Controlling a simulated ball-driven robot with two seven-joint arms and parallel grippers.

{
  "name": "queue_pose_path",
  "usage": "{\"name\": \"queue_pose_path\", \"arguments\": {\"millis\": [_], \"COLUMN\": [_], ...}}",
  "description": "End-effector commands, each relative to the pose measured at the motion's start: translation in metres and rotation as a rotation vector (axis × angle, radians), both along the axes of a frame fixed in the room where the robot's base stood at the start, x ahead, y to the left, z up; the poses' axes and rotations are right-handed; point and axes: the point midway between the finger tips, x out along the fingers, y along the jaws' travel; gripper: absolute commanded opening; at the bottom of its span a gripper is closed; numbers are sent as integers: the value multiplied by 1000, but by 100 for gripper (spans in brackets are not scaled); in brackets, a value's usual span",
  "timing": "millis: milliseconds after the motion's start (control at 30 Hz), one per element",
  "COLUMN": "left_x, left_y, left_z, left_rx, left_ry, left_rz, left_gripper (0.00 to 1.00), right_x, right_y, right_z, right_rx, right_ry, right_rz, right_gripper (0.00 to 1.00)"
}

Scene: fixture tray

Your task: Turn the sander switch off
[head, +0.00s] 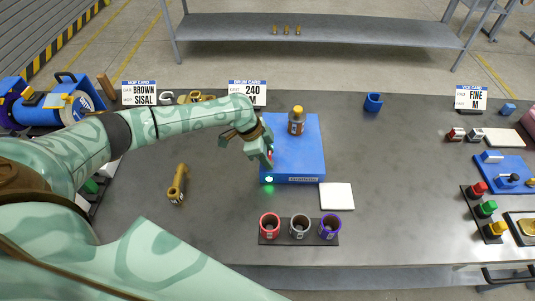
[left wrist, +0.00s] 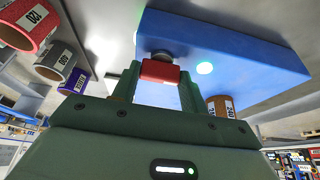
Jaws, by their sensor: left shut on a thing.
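The sander is a blue box (head: 308,152) near the middle of the table, with a labelled front edge. A brown sleeve marked with a number, with a yellow top (head: 297,112), stands on it. My left gripper (head: 267,156) is at the box's left side. In the left wrist view its fingers are shut on the red switch (left wrist: 160,72), which sits on a dark round stem. In the head view the fingers mostly hide the switch. My right gripper is not in view.
A rack of red, grey and purple-blue sleeves (head: 270,239) stands in front of the sander, beside a white pad (head: 337,196). A brass-coloured part (head: 178,183) lies to the left. A blue cup (head: 373,102) stands behind right.

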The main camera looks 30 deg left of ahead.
Motion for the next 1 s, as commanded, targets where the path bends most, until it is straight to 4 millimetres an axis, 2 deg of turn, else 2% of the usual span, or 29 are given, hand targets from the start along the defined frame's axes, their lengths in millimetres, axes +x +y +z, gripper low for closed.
{"name": "queue_pose_path", "arguments": {"millis": [367, 1000], "left_x": [2, 6], "left_y": [0, -1], "left_z": [-2, -1], "left_rx": [-1, -2], "left_ry": [0, 0], "left_rz": [-212, -820], "left_gripper": [21, 21], "right_x": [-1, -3], "right_y": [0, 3], "right_z": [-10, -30], "right_rx": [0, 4], "right_ry": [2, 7], "right_rz": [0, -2], "right_gripper": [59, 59]}}
